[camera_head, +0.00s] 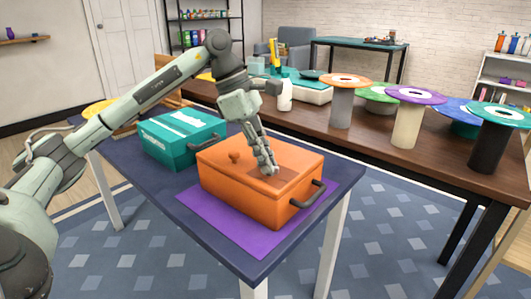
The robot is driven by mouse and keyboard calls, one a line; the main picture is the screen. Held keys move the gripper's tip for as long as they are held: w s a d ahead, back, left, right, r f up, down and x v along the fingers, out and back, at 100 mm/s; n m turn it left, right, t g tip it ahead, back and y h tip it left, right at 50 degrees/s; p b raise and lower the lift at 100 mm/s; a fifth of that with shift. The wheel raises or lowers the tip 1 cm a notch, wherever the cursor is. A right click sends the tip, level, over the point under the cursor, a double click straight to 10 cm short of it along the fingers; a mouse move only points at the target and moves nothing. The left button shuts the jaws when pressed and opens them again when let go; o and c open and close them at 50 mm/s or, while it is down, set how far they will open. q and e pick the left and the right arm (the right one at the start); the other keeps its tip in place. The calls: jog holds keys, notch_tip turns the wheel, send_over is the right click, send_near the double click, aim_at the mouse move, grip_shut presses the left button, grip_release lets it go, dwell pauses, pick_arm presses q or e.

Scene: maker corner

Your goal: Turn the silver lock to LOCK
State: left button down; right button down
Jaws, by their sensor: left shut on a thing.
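An orange box (246,197) with a closed lid stands on a purple mat (193,210) on the dark blue table. My left gripper (270,168) reaches down from above onto the right half of its lid. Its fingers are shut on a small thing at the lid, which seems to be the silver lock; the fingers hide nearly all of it. I cannot read any LOCK marking or which way the lock is turned. My right gripper is not in view.
A teal box (181,138) stands behind to the left. A brown bench (371,151) with several spools stands behind to the right.

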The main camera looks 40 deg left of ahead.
pick_arm(q)
jog(key=shift+w+r+m+g+p, duration=0.15)
jog(key=shift+m+g+p, duration=0.3)
jog(key=shift+m, duration=0.75)
jog(key=shift+m+g+p, duration=0.4)
jog(key=shift+m+g, duration=0.05)
jog(key=shift+m, duration=0.75)
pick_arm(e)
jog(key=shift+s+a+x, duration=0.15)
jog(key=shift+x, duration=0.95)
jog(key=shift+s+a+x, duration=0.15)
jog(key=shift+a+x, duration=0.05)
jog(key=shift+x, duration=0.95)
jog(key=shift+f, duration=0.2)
pick_arm(q)
jog(key=c, duration=1.6)
grip_release()
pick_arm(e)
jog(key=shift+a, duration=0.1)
pick_arm(q)
jog(key=v, duration=1.1)
jog(key=shift+a+r, duration=0.25)
jog(key=shift+a, duration=0.1)
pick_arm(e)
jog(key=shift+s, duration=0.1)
